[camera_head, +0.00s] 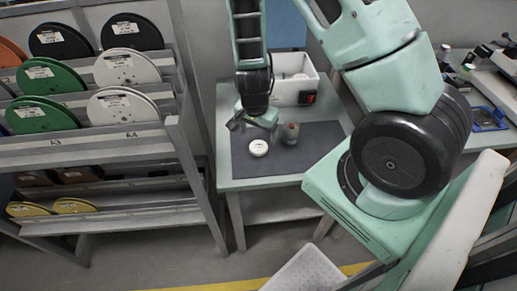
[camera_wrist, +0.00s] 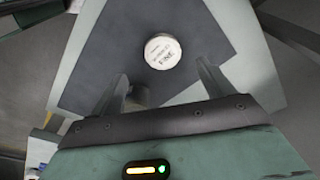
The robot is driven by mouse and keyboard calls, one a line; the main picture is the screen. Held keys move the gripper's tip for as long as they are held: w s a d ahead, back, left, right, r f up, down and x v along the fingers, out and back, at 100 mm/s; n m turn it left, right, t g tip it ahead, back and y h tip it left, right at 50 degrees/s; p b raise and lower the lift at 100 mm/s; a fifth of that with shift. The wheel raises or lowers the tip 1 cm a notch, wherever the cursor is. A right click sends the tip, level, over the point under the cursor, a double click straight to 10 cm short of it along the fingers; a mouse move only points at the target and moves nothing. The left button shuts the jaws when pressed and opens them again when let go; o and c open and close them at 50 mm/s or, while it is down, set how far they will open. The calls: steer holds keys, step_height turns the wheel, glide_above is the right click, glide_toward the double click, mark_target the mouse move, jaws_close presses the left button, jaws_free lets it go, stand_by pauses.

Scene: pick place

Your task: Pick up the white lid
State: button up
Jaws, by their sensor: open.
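The white lid (camera_head: 258,148) is a small round disc with dark print, lying flat on the dark grey mat (camera_head: 230,166) on the table. In the wrist view the lid (camera_wrist: 162,52) shows whole, a little beyond the fingertips and roughly centred between them. My gripper (camera_head: 252,124) is above the mat, just behind the lid in the head view. In the wrist view my gripper (camera_wrist: 163,74) has its two fingers spread apart with nothing between them. The lid and fingers appear apart.
A small jar (camera_head: 290,134) with a reddish top stands on the mat right of the lid. A white bin (camera_head: 283,93) is at the table's back. A rack of spools (camera_head: 126,68) stands at left. The mat in front of the lid is clear.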

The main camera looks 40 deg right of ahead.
mark_target(259, 146)
steer(key=shift+w+d+f+p, duration=0.1)
steer(key=shift+f, duration=0.95)
steer(key=shift+w+d+f+p, duration=0.1)
steer(key=shift+w+f, duration=0.05)
steer(key=shift+f, duration=0.9)
steer(key=shift+w+d+f+p, duration=0.1)
steer(key=shift+f, duration=0.95)
steer(key=c, duration=1)
